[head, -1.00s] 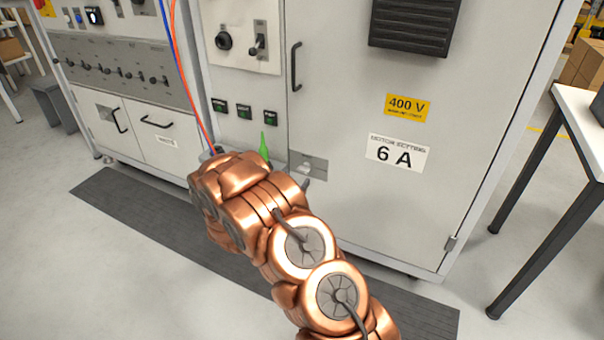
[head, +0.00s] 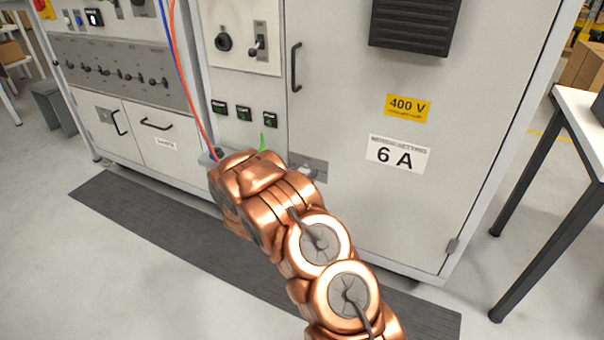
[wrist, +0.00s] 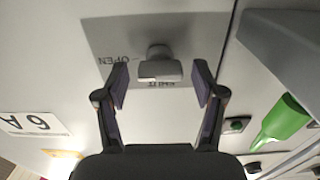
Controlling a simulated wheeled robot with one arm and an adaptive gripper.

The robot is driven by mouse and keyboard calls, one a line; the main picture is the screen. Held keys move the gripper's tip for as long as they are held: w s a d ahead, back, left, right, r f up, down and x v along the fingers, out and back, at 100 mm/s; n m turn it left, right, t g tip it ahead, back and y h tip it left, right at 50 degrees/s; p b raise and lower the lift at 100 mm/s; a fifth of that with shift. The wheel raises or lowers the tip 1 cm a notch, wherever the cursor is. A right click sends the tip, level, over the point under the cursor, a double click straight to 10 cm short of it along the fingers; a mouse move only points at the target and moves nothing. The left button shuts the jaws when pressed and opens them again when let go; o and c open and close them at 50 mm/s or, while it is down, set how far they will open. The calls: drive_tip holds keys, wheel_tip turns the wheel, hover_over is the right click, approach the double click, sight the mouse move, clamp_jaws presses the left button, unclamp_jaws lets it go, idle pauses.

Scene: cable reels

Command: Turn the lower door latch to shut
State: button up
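The lower door latch (wrist: 158,70) is a small grey knob on a grey plate (wrist: 205,35), with the word OPEN to its left and lettering that looks like SHUT just below it in the wrist view. My gripper (wrist: 161,82) is open, with one finger on each side of the knob and a gap on both sides. In the head view the latch plate (head: 316,168) shows at the door's lower left edge, partly hidden by my copper arm. My fingers are hidden there.
The cabinet door (head: 350,210) carries a black handle (head: 296,67), a 400 V label (head: 407,107) and a 6 A label (head: 397,154). A green pointed piece (wrist: 284,122) and a grey block (wrist: 290,45) stand close right of the gripper. A table (head: 580,110) is at the right.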

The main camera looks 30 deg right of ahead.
drive_tip(key=c, duration=1)
